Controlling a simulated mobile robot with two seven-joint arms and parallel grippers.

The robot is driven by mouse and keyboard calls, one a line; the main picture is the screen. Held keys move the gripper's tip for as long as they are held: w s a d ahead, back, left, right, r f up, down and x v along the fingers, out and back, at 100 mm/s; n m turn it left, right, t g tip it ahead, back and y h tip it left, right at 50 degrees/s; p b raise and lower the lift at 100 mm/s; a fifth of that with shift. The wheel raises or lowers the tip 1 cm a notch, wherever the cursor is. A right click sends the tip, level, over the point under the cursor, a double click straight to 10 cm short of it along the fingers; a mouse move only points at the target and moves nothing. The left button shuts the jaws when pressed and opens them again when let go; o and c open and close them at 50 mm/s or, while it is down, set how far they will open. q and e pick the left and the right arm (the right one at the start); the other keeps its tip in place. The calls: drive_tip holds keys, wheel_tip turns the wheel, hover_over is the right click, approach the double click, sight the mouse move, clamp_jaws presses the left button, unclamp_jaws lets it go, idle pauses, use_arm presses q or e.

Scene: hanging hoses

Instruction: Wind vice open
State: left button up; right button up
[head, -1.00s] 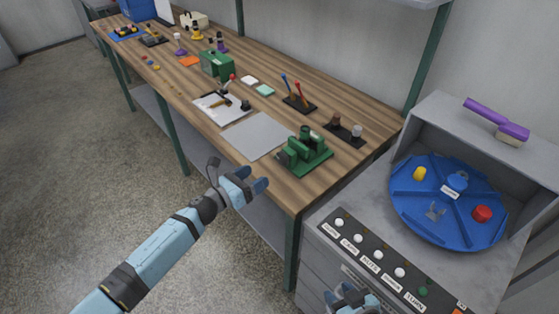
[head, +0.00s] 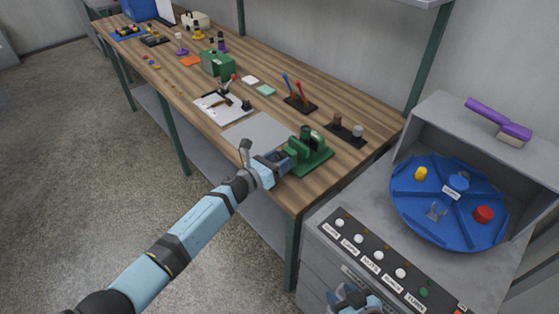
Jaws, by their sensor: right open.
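A green vice (head: 311,152) stands on its green base near the right front corner of the wooden bench (head: 340,107). My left gripper (head: 287,160) is at the vice's front left side, where the vice's handle would be. It overlaps that side in the head view. The handle is hidden behind the fingers, and I cannot tell whether they touch or grip it. My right gripper (head: 352,298) is open at the bottom edge, in front of the grey cabinet, far from the vice and partly cut off.
A grey mat (head: 262,133) lies left of the vice. A black stand with small parts (head: 345,131) is behind it. The grey cabinet (head: 365,200) with a blue round tray (head: 415,205) and labelled buttons (head: 359,239) stands at the right.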

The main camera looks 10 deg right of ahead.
use_arm(q)
drive_tip(key=c, duration=0.4)
drive_tip(key=n, duration=0.5)
drive_tip(key=shift+n, duration=0.3)
drive_tip(key=shift+c, duration=0.2)
drive_tip(key=o, duration=0.9)
drive_tip(key=v, duration=1.3)
drive_tip(key=shift+s+a, duration=0.25)
drive_tip(key=shift+a, duration=0.1)
